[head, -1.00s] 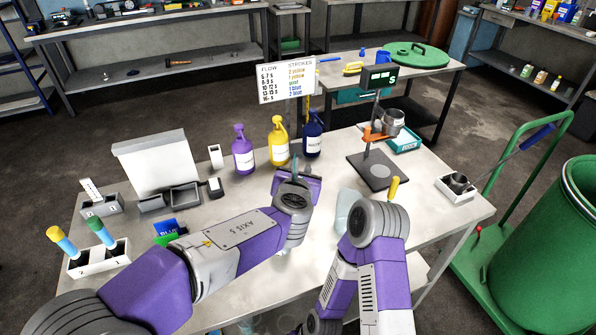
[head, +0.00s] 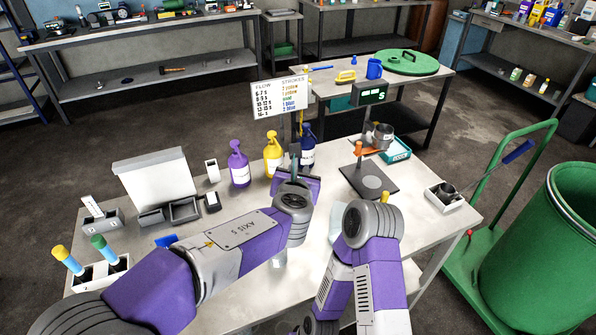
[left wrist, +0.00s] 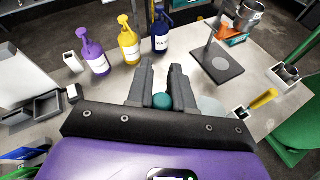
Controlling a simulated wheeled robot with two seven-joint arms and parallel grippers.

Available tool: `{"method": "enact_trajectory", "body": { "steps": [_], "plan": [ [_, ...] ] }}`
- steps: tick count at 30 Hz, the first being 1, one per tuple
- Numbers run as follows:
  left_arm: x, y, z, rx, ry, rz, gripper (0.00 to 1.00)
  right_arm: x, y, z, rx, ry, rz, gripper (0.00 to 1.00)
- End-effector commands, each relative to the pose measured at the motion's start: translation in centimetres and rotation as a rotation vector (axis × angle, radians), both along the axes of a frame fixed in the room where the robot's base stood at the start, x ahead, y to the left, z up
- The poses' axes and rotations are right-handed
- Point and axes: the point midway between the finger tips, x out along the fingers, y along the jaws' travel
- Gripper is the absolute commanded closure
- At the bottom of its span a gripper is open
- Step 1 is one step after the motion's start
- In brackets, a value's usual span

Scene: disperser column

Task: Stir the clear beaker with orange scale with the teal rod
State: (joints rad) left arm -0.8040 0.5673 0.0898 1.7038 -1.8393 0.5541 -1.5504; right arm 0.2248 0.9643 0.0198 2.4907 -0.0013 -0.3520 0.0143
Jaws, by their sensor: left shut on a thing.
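My left gripper (head: 294,165) is over the middle of the table, its fingers shut on the teal rod. The rod's rounded teal end (left wrist: 162,101) shows between the fingers in the left wrist view; its lower part is hidden by the gripper body. A pale, translucent vessel (left wrist: 210,104) stands right of the fingers, partly covered; I cannot make out an orange scale on it. My right arm comes up from the bottom of the head view, and its gripper is hidden behind its wrist.
Purple (head: 239,165), yellow (head: 272,155) and blue (head: 307,147) pump bottles stand behind the left gripper. A stand with a dark base plate (head: 356,182) is to the right. A rack (head: 110,274) holds capped tubes at the left. A yellow handle (left wrist: 264,98) sticks up beyond the vessel.

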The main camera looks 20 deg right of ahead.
Motion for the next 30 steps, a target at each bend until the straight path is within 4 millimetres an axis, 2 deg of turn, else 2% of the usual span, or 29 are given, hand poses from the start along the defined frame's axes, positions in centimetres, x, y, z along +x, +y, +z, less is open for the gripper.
{"method": "enact_trajectory", "body": {
  "steps": [18,30],
  "plan": [
    [0.0,0.0,0.2,0.0,-0.001,0.0,1.0,0.0,0.0,0.2,0.0,0.0,0.0,0.13],
    [0.0,0.0,4.0,0.0,-0.001,0.0,1.0,0.0,0.0,3.7,0.0,0.0,0.0,0.13]
  ]
}}
